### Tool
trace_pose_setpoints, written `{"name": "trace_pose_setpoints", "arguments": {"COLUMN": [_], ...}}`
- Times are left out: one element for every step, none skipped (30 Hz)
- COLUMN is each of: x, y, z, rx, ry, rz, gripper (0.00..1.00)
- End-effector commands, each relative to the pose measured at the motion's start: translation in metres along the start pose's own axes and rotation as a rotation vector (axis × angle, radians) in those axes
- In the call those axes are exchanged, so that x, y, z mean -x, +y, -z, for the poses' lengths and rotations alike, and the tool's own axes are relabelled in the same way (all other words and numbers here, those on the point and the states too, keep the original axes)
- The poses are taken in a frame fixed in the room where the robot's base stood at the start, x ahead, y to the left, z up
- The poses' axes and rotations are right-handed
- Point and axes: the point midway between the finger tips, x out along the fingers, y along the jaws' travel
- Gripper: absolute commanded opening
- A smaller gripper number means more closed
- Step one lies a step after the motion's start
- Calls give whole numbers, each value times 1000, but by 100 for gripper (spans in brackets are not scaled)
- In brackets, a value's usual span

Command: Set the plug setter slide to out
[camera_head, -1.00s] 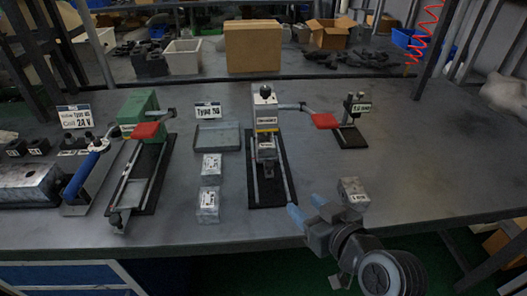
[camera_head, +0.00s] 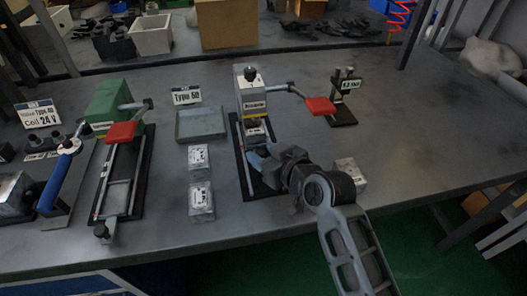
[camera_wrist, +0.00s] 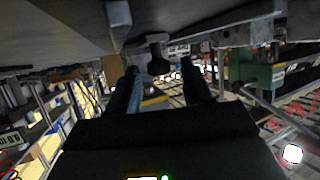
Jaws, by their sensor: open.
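A station with a white-grey upright block (camera_head: 251,92), a black knob on top and a red-handled lever (camera_head: 320,106) stands at mid-table on a dark base with rails. A second station, green (camera_head: 112,105), also has a red handle and a rail slide, drawn toward the front. I cannot read which label says plug setter. My gripper (camera_head: 258,158) is open at the front part of the white-grey station and hides its slide there. In the wrist view, a dark knob (camera_wrist: 158,56) shows between and beyond my two fingers (camera_wrist: 162,88); contact cannot be told.
Two metal blocks (camera_head: 201,200) lie left of the white-grey station, and another block (camera_head: 350,174) lies right of my gripper. A grey tray (camera_head: 201,125) sits behind the pair. A small black stand (camera_head: 343,105) is at the right. The right side of the table is clear.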

Motion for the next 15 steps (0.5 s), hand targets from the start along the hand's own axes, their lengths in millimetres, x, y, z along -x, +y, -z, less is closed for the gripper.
{"name": "trace_pose_setpoints", "arguments": {"x": [-3, -4, -5, -6, -6, -6, -6, -6, -6, -6, -6, -6, -6, -6, -5], "y": [0, 0, 0, 0, 0, 0, 0, 0, 0, 0, 0, 0, 0, 0, 0], "z": [0, 0, 1, 1, 0, 0, 0, 0, 0, 0, 0, 0, 0, 0, 0], "rx": [1, 1, 0, 0, 0, 0, 0, 0, 0, 0, 0, 0, 0, 0, 0], "ry": [-1, 0, 1, 1, 1, 1, 1, 1, 1, 1, 1, 1, 1, 1, 1], "rz": [0, 0, 0, -1, -1, -1, -1, -1, -1, -1, -1, -1, -1, -1, -1], "gripper": [50, 50, 50, 50, 50, 50, 50, 50, 50, 50, 49, 45, 42, 39, 35]}}
